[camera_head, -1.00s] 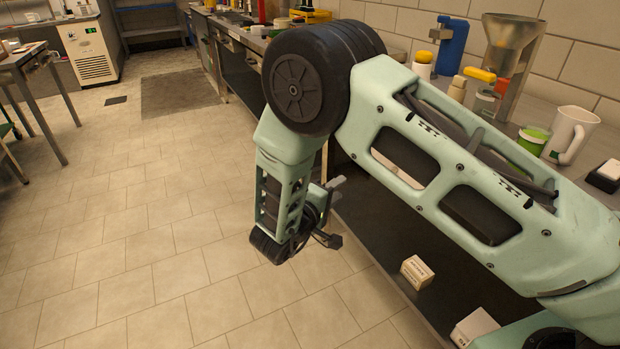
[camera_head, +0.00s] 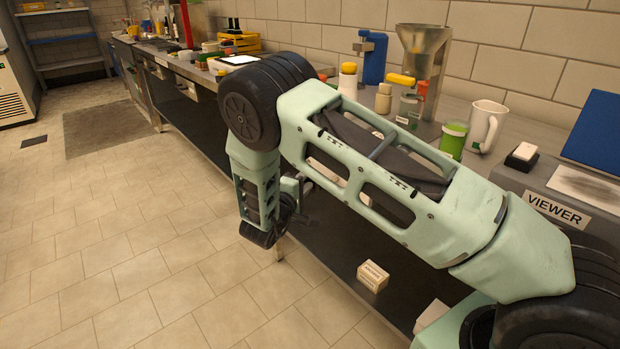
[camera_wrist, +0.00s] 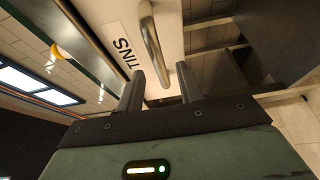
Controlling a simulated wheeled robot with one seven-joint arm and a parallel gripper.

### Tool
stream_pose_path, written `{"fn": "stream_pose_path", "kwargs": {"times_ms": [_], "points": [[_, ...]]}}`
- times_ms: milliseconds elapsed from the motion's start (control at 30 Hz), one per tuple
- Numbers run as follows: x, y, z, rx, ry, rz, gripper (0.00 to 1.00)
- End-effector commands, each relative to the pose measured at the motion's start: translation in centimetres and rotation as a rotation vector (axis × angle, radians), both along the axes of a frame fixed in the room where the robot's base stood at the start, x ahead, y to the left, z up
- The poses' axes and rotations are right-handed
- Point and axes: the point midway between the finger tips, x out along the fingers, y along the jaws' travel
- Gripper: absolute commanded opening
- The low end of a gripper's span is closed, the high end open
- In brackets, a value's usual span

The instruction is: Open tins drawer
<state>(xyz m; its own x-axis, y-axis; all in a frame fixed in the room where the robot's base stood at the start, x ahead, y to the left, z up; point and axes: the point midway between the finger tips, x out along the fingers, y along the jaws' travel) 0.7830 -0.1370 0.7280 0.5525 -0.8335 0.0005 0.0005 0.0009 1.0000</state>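The tins drawer shows in the wrist view as a pale front (camera_wrist: 172,22) with a white label reading TINS (camera_wrist: 124,48), seen rotated. A curved metal handle (camera_wrist: 152,42) runs along this front. My gripper (camera_wrist: 160,70) is open, with its two dark fingers apart on either side of the handle's near end in the picture. I cannot tell whether the fingers reach past the handle or touch it. In the head view my gripper (camera_head: 292,193) hangs low beside the workbench, partly hidden by my wrist, and the drawer front is hidden.
The long workbench (camera_head: 178,66) runs along the tiled wall. On it stand a white mug (camera_head: 487,127), a green-labelled jar (camera_head: 452,139), a metal funnel (camera_head: 424,50) and a box labelled VIEWER (camera_head: 556,208). A small carton (camera_head: 373,276) sits on the shelf below.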

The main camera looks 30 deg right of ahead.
Motion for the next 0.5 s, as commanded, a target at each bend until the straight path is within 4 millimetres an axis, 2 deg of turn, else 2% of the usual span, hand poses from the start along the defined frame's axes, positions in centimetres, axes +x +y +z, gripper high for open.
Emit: {"fn": "stream_pose_path", "kwargs": {"times_ms": [200, 500], "points": [[1.2, -1.9, 0.0, 0.001, -0.001, -0.001, 0.36], [1.5, -2.2, 0.0, 0.001, 0.000, 0.000, 0.36]]}}
